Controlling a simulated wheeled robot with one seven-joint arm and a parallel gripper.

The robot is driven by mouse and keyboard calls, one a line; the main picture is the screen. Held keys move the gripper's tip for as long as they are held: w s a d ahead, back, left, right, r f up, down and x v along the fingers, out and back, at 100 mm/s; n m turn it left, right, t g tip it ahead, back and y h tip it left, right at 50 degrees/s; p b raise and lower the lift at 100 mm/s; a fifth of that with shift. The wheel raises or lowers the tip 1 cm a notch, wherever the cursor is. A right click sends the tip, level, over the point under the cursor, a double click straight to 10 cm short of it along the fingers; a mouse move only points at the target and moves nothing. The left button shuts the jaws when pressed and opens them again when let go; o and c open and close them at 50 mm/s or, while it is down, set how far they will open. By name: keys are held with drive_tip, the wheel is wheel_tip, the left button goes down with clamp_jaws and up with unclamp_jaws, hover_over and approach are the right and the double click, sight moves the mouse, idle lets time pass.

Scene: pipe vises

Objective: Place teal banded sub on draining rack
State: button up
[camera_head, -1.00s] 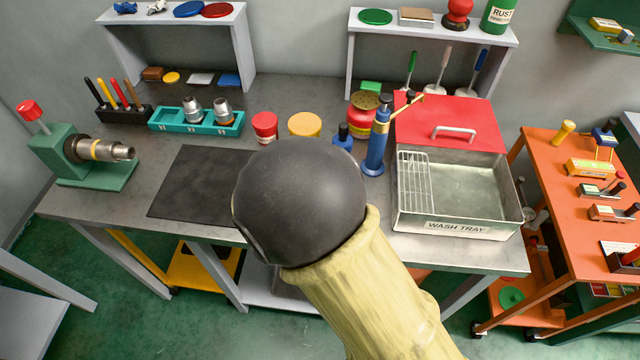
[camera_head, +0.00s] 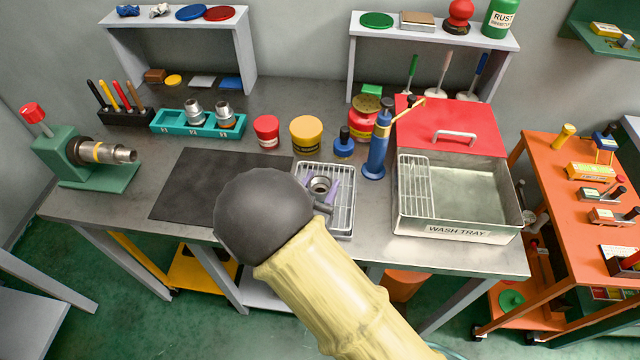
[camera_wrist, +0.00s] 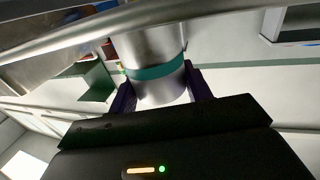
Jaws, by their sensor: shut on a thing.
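The teal banded sub (camera_wrist: 158,72) is a silver metal cylinder with a teal band, held between the purple fingers of my gripper (camera_wrist: 160,92) in the wrist view. I cannot tell whether the sub touches the rack. The rack's left part is hidden behind my arm.
A wash tray (camera_head: 470,232) with a wire grid (camera_head: 414,185) stands to the right. A dark mat (camera_head: 190,185) lies to the left.

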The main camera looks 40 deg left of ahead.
drive_tip(key=shift+f, duration=0.15)
drive_tip(key=o, duration=1.3)
drive_tip(key=shift+c, duration=0.2)
drive_tip(key=shift+s, duration=0.1)
drive_tip(key=b+v, duration=0.2)
drive_tip(key=v, duration=1)
